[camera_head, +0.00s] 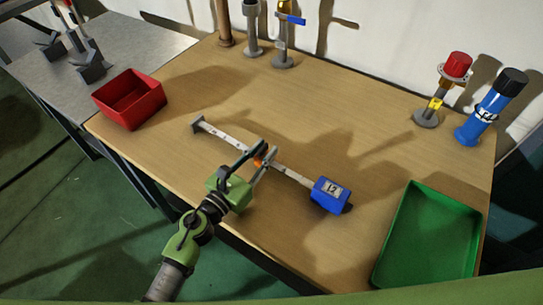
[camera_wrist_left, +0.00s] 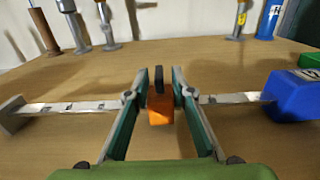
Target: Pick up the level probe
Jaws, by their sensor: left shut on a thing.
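The level probe (camera_head: 291,174) is a long pale ruled strip with a grey end block (camera_head: 197,124), a blue box (camera_head: 329,194) with a "12" display, and an orange block near its middle. It lies diagonally over the wooden table; whether it touches the top, I cannot tell. My left gripper (camera_head: 264,156) reaches in from the front edge, shut on the probe's orange block. In the left wrist view the orange block (camera_wrist_left: 160,109), with a black top, sits between the two fingers, and the strip (camera_wrist_left: 75,107) runs out to both sides. My right gripper is not in view.
A red bin (camera_head: 130,82) stands at the table's left edge and a green tray (camera_head: 385,245) at the right. A blue cylinder (camera_head: 490,108), a red-topped fitting (camera_head: 457,66) and several pipe fittings (camera_head: 283,60) stand along the back. The table between is clear.

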